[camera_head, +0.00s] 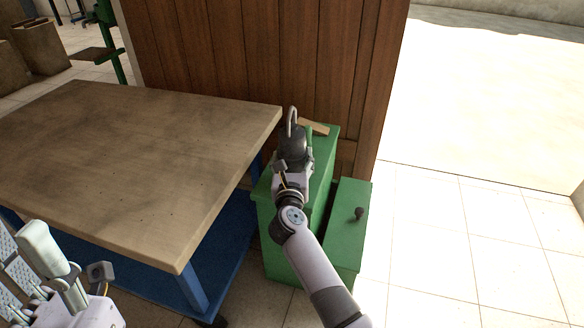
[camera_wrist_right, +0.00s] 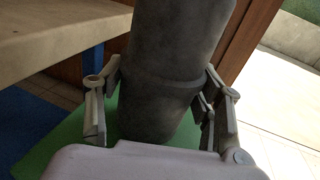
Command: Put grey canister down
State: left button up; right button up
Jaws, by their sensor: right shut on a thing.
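The grey canister (camera_head: 293,143) is dark, with a looped handle on top, and is upright or nearly so over the green cabinet (camera_head: 329,160). My right gripper (camera_head: 291,166) is shut on it. In the right wrist view the canister (camera_wrist_right: 168,75) sits between the two fingers, its lower end over a green surface. I cannot tell whether its base touches the cabinet top. My left wrist shows at the lower left with a pale rounded piece (camera_head: 48,250); the left fingers are not clear there.
A wooden-topped table (camera_head: 130,150) with a blue frame stands left of the cabinet. A brown wooden panel (camera_head: 260,60) rises behind. A small wooden piece (camera_head: 315,127) lies at the cabinet's back. Tiled floor is clear on the right.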

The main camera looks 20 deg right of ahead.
jog(key=shift+f, duration=0.25)
jog(key=shift+f, duration=0.15)
jog(key=o, duration=1.5)
